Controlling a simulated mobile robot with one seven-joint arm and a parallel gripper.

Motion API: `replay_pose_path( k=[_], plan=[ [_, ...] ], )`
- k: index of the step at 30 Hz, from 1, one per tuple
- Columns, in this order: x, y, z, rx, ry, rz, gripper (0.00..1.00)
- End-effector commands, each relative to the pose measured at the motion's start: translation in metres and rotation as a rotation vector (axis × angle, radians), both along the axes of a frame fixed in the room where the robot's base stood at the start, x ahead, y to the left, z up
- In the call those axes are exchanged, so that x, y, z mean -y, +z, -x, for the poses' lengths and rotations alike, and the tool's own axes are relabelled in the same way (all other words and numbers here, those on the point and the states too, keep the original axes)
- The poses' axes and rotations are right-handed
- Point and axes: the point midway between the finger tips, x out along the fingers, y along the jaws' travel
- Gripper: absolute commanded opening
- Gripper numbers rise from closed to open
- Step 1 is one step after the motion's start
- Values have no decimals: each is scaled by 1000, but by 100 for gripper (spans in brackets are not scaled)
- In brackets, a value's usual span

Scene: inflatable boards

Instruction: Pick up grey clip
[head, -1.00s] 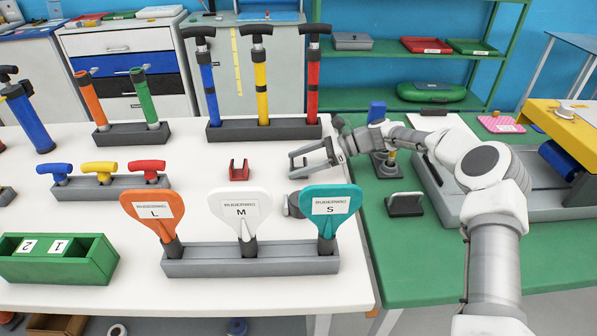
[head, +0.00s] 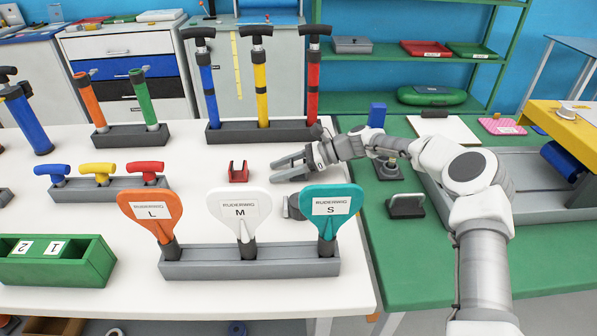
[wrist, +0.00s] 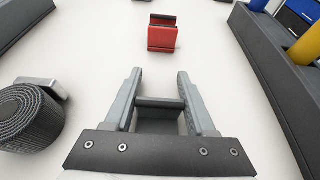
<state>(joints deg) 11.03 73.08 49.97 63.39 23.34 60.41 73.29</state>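A small grey clip (wrist: 160,122) with a dark top edge shows in the wrist view, between the two fingers of my gripper (wrist: 160,98). The fingers are spread on either side of it, and I cannot tell whether they touch it. In the head view, my gripper (head: 291,168) is low over the white table, pointing left. I cannot make out the grey clip there. A red clip (head: 238,172) of similar shape stands to the left of my gripper; it also shows ahead of the fingers in the wrist view (wrist: 162,38).
A dark rolled strap (wrist: 26,117) with a metal buckle lies nearby. The pump rack (head: 265,132) stands behind my gripper. The paddle holder (head: 205,263), with orange, white and teal paddles, stands in front. The white table (head: 90,205) has clear room around the red clip.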

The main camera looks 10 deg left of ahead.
Motion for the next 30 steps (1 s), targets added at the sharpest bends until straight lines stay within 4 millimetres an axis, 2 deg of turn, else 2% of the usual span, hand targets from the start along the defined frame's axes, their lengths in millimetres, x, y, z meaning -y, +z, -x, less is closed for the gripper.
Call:
replay_pose_path(
  k=[1, 6, 17, 20, 25, 30],
  plan=[
    [0, 0, 0, 0, 0, 0, 34],
    [0, 0, 0, 0, 0, 0, 3],
    [0, 6, 0, 1, 0, 1, 3],
    [0, 16, 0, 2, -1, 1, 3],
    [0, 48, 0, 3, 1, 0, 3],
    [41, 67, 4, 0, -4, 2, 3]
  ],
)
